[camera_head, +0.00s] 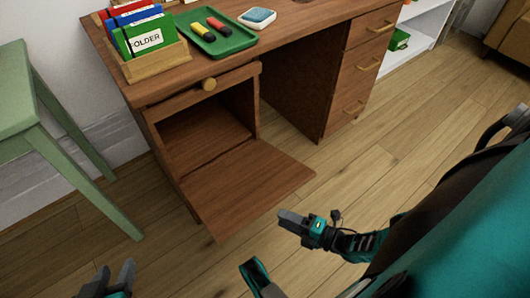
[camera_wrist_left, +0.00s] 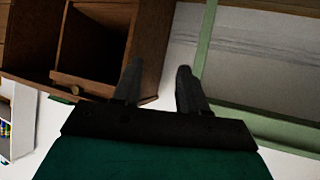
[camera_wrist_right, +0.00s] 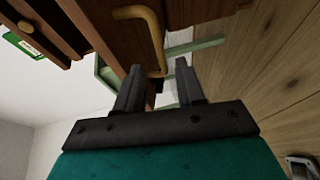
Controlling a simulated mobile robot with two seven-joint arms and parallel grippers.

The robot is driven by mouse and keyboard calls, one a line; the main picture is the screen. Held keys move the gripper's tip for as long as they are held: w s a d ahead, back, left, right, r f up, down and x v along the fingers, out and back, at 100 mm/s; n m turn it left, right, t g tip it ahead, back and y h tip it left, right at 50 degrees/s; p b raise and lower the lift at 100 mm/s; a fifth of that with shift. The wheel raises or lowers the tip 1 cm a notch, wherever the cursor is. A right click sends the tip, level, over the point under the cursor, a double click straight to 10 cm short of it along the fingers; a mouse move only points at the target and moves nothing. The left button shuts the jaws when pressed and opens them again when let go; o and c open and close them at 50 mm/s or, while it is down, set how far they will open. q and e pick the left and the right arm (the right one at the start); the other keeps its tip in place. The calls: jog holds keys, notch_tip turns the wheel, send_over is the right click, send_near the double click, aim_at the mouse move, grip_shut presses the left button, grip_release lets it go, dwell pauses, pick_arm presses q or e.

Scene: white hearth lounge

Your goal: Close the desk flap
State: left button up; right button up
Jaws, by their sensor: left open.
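The desk flap (camera_head: 245,185) is a brown wooden panel, hinged at its lower edge and hanging open, lowered outward from the desk compartment (camera_head: 205,120). The compartment looks empty. It also shows in the left wrist view (camera_wrist_left: 95,40). My right gripper (camera_head: 285,218) is just beyond the flap's outer right corner, apart from it in the head view, with fingers open and empty. In the right wrist view a brass bar handle (camera_wrist_right: 152,35) sits on a brown panel beyond the fingers, seemingly the flap's outer face. My left gripper (camera_head: 114,277) is open and empty, low in front of the green table.
A green table (camera_head: 15,85) stands left of the desk. The desk top (camera_head: 270,35) holds a folder rack (camera_head: 155,65) and a green tray (camera_head: 215,35). A round knob (camera_head: 208,84) is above the compartment. Drawers (camera_head: 362,65) are at right. Floor before the flap is clear.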

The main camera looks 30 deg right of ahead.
aim_at(266, 211)
jog(key=b+x, duration=0.1)
jog(key=x, duration=0.6)
jog(key=shift+w, duration=0.1)
jog(key=shift+c, duration=0.5)
grip_shut()
